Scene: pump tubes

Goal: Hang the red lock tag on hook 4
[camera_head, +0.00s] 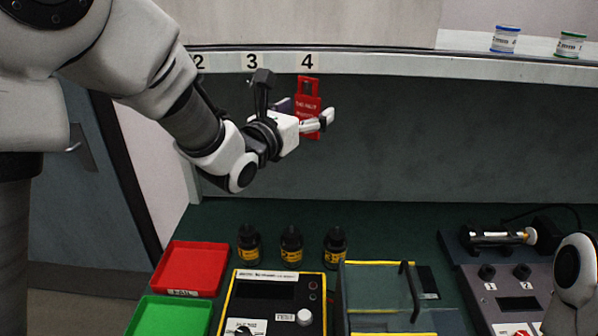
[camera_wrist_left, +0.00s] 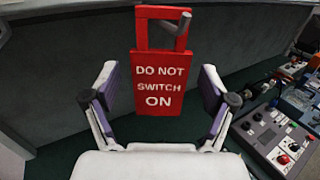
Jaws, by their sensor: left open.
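The red lock tag (camera_head: 308,108) hangs upright just below the number 4 label (camera_head: 307,61) on the shelf edge. In the left wrist view the tag (camera_wrist_left: 159,85) reads "DO NOT SWITCH ON". A grey hook (camera_wrist_left: 182,30) passes through the opening in its top frame. My left gripper (camera_head: 306,113) is open at the tag. In the left wrist view its two fingers (camera_wrist_left: 158,90) stand to either side of the tag, with a visible gap on both sides. My right gripper is out of view; only part of that arm shows at the lower right.
Below are a red tray (camera_head: 165,268), a green tray (camera_head: 170,318), several dark bottles (camera_head: 291,246) and a yellow-edged control box (camera_head: 262,300). Two small spools, blue-rimmed (camera_head: 505,40) and green-rimmed (camera_head: 570,45), stand on the shelf (camera_head: 450,66). The back panel right of the tag is clear.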

